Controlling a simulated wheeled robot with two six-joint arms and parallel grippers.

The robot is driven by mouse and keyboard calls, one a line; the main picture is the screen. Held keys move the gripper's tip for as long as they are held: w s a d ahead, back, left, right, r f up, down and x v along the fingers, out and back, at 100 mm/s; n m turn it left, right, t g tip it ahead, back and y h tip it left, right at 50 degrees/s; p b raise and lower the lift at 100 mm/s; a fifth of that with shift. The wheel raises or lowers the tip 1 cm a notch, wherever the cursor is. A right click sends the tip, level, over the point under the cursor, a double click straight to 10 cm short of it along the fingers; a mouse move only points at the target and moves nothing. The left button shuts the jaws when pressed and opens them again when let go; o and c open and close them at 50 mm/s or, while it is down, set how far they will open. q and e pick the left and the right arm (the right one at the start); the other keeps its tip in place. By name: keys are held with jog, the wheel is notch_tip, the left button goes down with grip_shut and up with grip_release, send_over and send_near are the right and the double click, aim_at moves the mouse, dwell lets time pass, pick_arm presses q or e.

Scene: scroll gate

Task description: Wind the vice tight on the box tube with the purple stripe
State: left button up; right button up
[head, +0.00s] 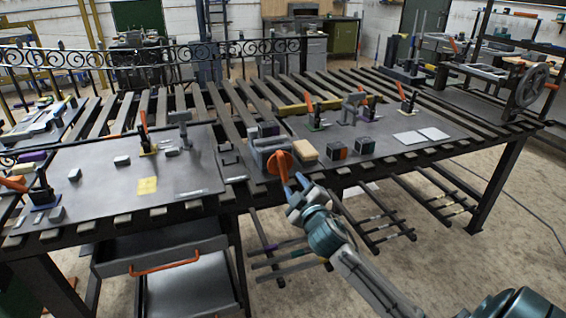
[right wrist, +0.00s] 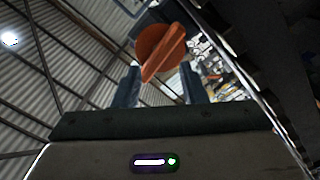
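The grey vice (head: 268,148) sits at the front edge of the slatted bench, with a round orange handle (head: 280,165) facing me. My right gripper (head: 292,188) is just in front of the handle. In the right wrist view the orange handle (right wrist: 161,52), a disc with a raised bar, shows beyond and between the two spread fingers (right wrist: 158,88), with gaps on both sides. Whether they touch it cannot be told. A tube with a purple mark (head: 271,247) lies on the rack under the bench. What the vice jaws hold is too small to tell. My left gripper is out of view.
A tan block (head: 306,151) is right of the vice. Dark cubes with coloured faces (head: 337,151) stand farther right. Clamps with orange handles stand on both grey plates (head: 105,180). An open drawer (head: 180,290) juts out below the bench at left.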

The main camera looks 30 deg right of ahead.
aim_at(281, 165)
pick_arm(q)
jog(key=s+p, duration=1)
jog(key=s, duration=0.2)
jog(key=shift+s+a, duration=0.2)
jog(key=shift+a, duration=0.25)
pick_arm(e)
jog(key=w+n, duration=0.3)
jog(key=n, duration=0.6)
jog(key=w+d+n, duration=0.1)
jog(key=w+n, duration=0.3)
jog(key=n, duration=0.5)
jog(key=w+d+n, duration=0.1)
jog(key=w+n, duration=0.2)
jog(key=n, duration=0.7)
jog(key=shift+w+r, duration=0.25)
jog(key=shift+w, duration=0.05)
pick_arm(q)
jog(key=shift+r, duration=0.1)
pick_arm(e)
jog(key=shift+c, duration=0.2)
grip_shut()
